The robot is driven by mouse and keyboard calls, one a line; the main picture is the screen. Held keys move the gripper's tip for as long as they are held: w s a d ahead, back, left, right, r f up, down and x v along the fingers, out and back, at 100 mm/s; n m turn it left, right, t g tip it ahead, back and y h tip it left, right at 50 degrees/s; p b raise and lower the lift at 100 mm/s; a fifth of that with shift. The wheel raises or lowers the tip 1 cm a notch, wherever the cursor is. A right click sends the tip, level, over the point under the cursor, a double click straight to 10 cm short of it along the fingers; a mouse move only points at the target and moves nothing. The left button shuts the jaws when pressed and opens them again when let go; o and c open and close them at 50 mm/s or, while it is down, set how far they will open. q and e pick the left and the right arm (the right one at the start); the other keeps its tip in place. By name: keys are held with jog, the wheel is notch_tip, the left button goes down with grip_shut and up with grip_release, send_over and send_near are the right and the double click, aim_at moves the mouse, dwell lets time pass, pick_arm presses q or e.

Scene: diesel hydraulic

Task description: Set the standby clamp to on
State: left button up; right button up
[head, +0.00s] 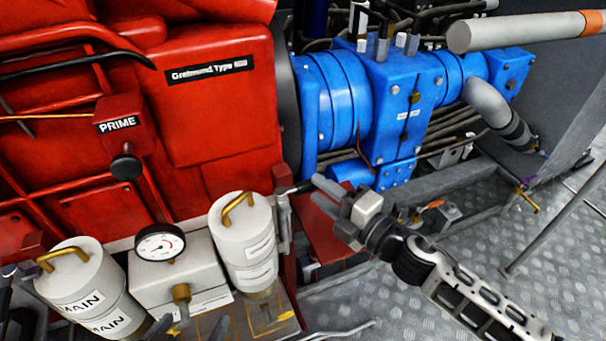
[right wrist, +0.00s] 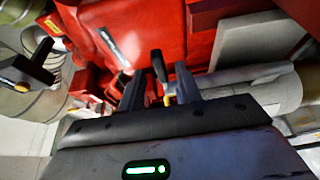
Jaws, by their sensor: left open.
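A black lever handle (head: 294,188) sticks out beside the right-hand white canister, on a grey bracket (head: 283,222); I take it to be the standby clamp, though no such label is readable. My right gripper (head: 322,190) is at the handle's free end. In the right wrist view the dark handle (right wrist: 159,66) shows between the two spread fingers of the right gripper (right wrist: 160,86), with a gap on its sides; I cannot tell whether they touch it.
Two white canisters (head: 247,240) (head: 85,290) with yellow handles flank a pressure gauge (head: 160,243). A red engine housing (head: 215,110) with a PRIME knob (head: 126,166) rises behind. A blue pump (head: 400,100) sits to the right. Metal floor (head: 440,300) is open at the lower right.

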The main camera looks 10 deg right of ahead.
aim_at(314, 186)
jog(key=shift+x, duration=2.75)
grip_shut()
